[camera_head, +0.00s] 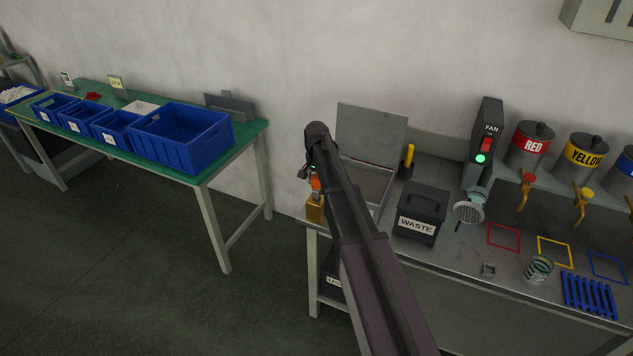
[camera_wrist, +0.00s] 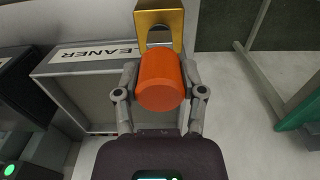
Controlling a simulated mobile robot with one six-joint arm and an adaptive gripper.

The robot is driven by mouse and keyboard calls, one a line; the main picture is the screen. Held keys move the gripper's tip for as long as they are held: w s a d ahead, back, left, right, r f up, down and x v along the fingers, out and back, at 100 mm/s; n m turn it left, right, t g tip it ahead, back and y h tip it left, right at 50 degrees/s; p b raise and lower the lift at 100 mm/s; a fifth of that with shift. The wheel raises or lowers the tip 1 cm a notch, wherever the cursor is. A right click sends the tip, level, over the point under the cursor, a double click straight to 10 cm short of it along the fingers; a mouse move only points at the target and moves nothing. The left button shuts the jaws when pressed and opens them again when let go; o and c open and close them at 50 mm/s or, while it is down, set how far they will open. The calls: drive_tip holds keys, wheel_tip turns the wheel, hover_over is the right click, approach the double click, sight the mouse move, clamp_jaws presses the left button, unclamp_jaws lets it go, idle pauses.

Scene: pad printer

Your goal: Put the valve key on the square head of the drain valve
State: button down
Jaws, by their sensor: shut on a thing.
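My gripper (camera_wrist: 160,80) is shut on an orange cylinder, which looks like the grip of the valve key (camera_wrist: 162,84). The key's orange part also shows in the head view (camera_head: 315,184), below the end of my arm. A brass-coloured block (camera_wrist: 152,18) lies just beyond the key in the wrist view, with a grey part between them. The block also shows in the head view (camera_head: 314,209), at the bench's left end. The key's far end is hidden behind its grip, and I cannot tell whether it touches the block. I cannot make out the drain valve's square head.
An open metal tank (camera_wrist: 85,95) labelled CLEANER stands beside the block. The waste bin (camera_head: 421,213), fan (camera_head: 486,140) and ink pots (camera_head: 530,146) stand farther right on the bench (camera_head: 455,265). A green table (camera_head: 252,128) with blue bins stands left, across open floor.

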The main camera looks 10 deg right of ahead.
drive_tip(key=shift+f+b, duration=0.6)
drive_tip(key=shift+c, duration=0.5)
unclamp_jaws()
drive_tip(key=shift+r, duration=0.15)
